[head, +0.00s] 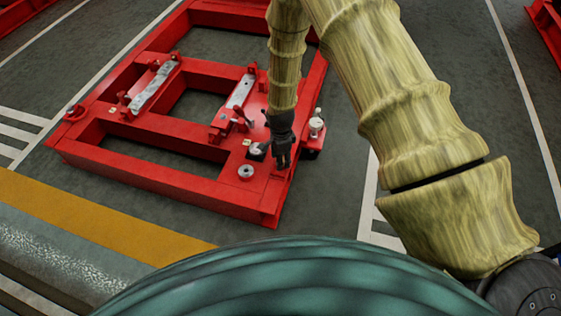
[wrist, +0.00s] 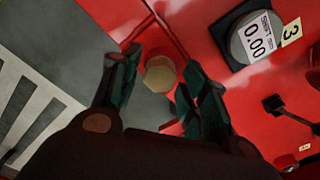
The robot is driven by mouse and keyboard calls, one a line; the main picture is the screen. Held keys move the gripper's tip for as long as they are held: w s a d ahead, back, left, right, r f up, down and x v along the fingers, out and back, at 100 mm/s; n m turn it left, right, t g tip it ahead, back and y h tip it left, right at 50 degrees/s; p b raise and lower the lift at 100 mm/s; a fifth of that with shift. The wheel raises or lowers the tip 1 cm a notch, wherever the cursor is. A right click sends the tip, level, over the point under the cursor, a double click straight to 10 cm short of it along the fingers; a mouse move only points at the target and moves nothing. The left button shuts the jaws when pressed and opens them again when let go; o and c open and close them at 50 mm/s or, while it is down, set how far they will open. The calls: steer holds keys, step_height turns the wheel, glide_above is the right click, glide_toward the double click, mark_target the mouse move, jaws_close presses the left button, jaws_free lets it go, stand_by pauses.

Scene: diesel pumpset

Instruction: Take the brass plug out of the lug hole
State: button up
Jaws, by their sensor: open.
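The brass plug (wrist: 160,73) shows in the wrist view as a round, dull brass head near the edge of the red steel frame (wrist: 205,25). My gripper (wrist: 158,80) is open, with one dark green finger to the left of the plug and the other to its right. The plug appears between the fingers, and I cannot tell whether either finger touches it. The lug hole is hidden under the plug's head. In the head view my gripper (head: 282,163) points down over the near right part of the red frame (head: 150,178), and I cannot make out the plug there.
A dial reading 0.00 (wrist: 258,38) with a tag marked 3 (wrist: 291,31) sits on the frame beside my gripper. A pale ring-like fitting (head: 246,172) is near the frame's corner. A white-topped device (head: 316,127) stands to the right. Grey floor (head: 335,190) beyond the frame is clear.

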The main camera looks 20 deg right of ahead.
steer(key=shift+m, duration=0.4)
steer(key=shift+p, duration=0.4)
steer(key=shift+c, duration=0.3)
jaws_close()
steer(key=shift+p, duration=0.4)
stand_by(0.4)
